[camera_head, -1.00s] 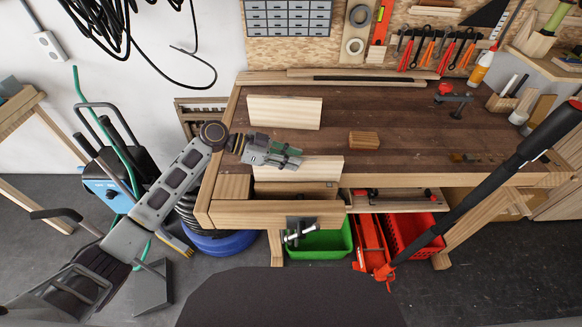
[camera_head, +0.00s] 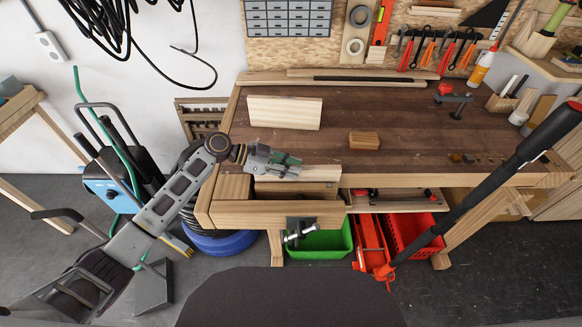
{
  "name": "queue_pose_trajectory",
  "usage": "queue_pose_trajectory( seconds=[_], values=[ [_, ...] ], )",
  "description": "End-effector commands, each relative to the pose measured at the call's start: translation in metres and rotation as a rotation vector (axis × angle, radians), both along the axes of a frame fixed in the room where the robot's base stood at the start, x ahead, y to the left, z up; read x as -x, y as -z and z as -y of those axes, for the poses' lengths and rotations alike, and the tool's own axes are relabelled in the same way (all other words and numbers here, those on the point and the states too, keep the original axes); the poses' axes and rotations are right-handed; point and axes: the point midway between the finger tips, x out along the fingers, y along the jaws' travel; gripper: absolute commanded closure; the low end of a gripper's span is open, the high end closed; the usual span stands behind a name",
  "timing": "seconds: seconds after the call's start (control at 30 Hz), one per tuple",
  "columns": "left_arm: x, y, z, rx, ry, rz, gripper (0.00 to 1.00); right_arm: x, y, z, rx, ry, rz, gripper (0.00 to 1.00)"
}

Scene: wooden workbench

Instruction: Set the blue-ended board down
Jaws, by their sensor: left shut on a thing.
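My left gripper (camera_head: 288,166) is shut on a pale wooden board (camera_head: 318,173) at the front left edge of the workbench (camera_head: 320,135). The gripper and wrist cover the board's upper left part. I see no blue end on it, and cannot tell whether it touches the bench. A second pale board (camera_head: 285,112) is on the bench top farther back, behind the gripper, its broad face towards me. I see no blue on it either. My right gripper is not in view.
A small brown wooden block (camera_head: 364,140) lies right of the gripper. A red-handled clamp (camera_head: 452,98) is at the back right. The middle right of the bench top is mostly clear.

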Motion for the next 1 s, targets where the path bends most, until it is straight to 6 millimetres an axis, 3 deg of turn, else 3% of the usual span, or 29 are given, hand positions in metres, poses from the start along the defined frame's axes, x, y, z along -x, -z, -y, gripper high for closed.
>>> queue_pose_trajectory(
  seconds=[0.33, 0.37, 0.53, 1.0],
  values=[
    [-0.0002, 0.0012, 0.0004, 0.002, 0.001, 0.002, 1.00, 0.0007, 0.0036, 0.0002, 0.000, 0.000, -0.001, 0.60],
    [0.0001, 0.0025, 0.0001, 0.000, 0.000, 0.000, 0.78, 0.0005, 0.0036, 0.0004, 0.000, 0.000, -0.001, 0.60],
    [0.0001, 0.0020, 0.0001, 0.000, 0.000, 0.000, 0.57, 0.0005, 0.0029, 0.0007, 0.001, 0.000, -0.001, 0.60],
    [0.0000, 0.0003, 0.0000, 0.000, 0.000, 0.000, 0.57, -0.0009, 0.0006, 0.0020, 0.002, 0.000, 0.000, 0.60]
  ],
)
